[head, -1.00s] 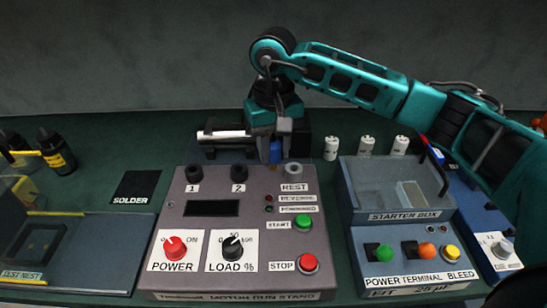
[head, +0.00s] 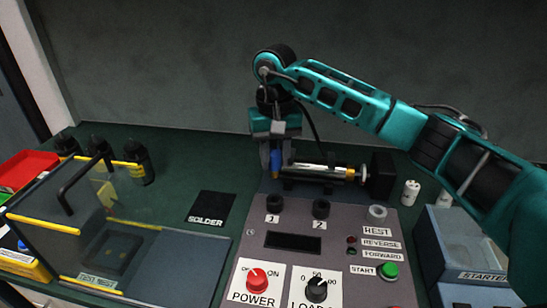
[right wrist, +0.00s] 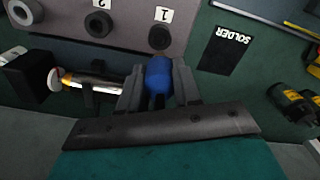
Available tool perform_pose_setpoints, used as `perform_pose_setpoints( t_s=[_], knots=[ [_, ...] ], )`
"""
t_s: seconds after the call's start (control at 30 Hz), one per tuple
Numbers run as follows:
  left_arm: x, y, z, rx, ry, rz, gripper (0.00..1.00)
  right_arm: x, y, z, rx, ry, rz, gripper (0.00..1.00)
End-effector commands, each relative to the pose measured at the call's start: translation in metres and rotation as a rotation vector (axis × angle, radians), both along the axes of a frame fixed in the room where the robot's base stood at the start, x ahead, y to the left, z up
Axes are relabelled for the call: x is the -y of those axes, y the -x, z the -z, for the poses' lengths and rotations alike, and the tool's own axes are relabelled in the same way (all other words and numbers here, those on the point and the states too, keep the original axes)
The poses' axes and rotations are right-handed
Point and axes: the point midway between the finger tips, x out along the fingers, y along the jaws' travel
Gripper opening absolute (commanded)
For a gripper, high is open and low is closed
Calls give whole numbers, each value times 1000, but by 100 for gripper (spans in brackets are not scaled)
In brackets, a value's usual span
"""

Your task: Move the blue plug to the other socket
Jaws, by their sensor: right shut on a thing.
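The blue plug (head: 277,159) is held between the fingers of my right gripper (head: 276,162), which is shut on it. It also shows in the right wrist view (right wrist: 159,75), between the two grey fingers. The grey motor run stand has black socket 1 (head: 273,204), black socket 2 (head: 321,208) and a pale REST holder (head: 377,213). In the head view the plug appears behind and above socket 1, apart from it. In the right wrist view socket 1 (right wrist: 160,37) is just beyond the plug, with a gap. My left gripper is not in view.
A motor with a shiny cylinder (head: 322,171) lies behind the stand, close right of my gripper. A black SOLDER pad (head: 211,207) and clear-lidded test nest (head: 140,262) are left. Dark bottles (head: 138,160) stand farther left. The bench behind the pad is clear.

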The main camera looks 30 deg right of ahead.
Motion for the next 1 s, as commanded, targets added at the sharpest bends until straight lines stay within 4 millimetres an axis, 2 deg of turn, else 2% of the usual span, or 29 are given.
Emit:
perform_pose_setpoints(
  t_s=[0.43,1.0],
  knots=[
    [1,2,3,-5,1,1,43,0,0,1,2,1,-5,0],
    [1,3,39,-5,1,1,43,0,0,50,0,0,-4,0]
  ],
)
